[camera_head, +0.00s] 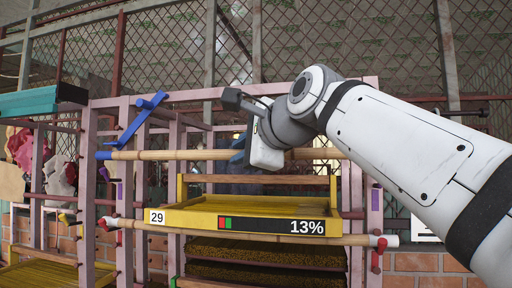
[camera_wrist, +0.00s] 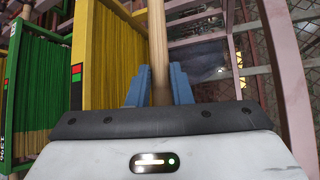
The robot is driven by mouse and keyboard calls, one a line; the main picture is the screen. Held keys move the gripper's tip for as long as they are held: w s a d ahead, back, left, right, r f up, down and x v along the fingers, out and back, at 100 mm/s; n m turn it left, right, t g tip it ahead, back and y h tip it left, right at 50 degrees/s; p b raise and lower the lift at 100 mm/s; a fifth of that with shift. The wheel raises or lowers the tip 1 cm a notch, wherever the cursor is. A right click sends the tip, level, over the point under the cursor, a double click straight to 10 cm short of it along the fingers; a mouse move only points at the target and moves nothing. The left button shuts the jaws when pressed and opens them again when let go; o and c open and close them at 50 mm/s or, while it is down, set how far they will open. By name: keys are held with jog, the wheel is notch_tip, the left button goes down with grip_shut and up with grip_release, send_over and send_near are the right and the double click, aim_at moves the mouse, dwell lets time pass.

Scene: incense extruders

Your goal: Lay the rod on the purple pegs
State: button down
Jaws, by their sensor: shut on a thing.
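The rod (camera_head: 180,155), a pale bamboo pole with a blue left tip, is level across the front of the rack in the head view. My gripper (camera_wrist: 157,88) is shut on the rod; in the wrist view its blue fingers flank the rod (camera_wrist: 157,40). In the head view the gripper body covers part of the rod right of its middle. A small purple piece, seemingly a peg (camera_head: 119,194), shows on the left post below the rod. Another purple piece (camera_head: 375,199) shows on the right post. The rod is above both.
A yellow tray (camera_head: 190,218) marked 29 and 13% sits in the rack below the rod. A blue bracket (camera_head: 140,118) juts at the upper left. Pinkish posts (camera_head: 88,190) flank the bay.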

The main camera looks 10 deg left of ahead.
jog(key=shift+w, duration=0.55)
jog(key=shift+w+f+b, duration=0.1)
jog(key=shift+f+b, duration=1.45)
jog(key=shift+f, duration=0.4)
jog(key=c, duration=0.9)
grip_release()
jog(key=s, duration=1)
jog(key=shift+a+b, duration=0.3)
jog(key=shift+b, duration=0.15)
